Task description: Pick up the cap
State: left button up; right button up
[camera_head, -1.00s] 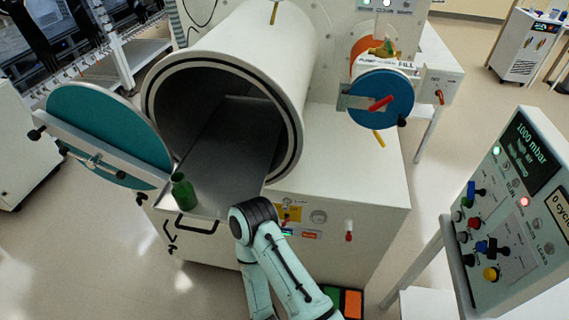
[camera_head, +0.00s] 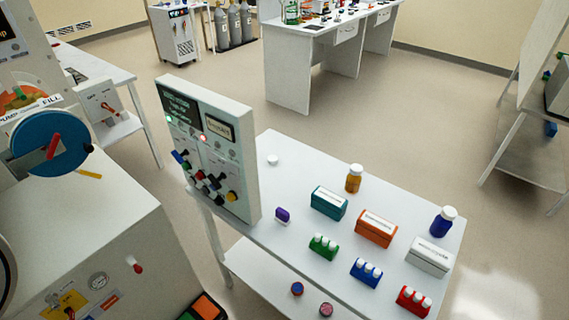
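A small round white piece that looks like a cap (camera_head: 272,160) lies on the white table (camera_head: 300,172), near its far left edge beside the control panel. It is too small to make out more detail. Two other small round pieces, one blue-topped (camera_head: 297,289) and one pinkish (camera_head: 326,309), sit on the lower shelf; I cannot tell whether either is a cap. Neither of my grippers is in view.
The control panel (camera_head: 208,150) stands at the table's left end. An amber bottle (camera_head: 353,179), a blue bottle (camera_head: 442,222), a teal box (camera_head: 328,203), an orange box (camera_head: 375,229), a white box (camera_head: 429,256) and small vial racks occupy the table. The antechamber bench (camera_head: 120,235) is at left.

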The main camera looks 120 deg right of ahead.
aim_at(272, 159)
jog(key=k+j+z, duration=0.15)
jog(key=z, duration=0.3)
jog(key=k+j+z, duration=0.15)
jog(key=z, duration=0.35)
jog(key=j+z, duration=0.1)
jog(key=z, duration=2.65)
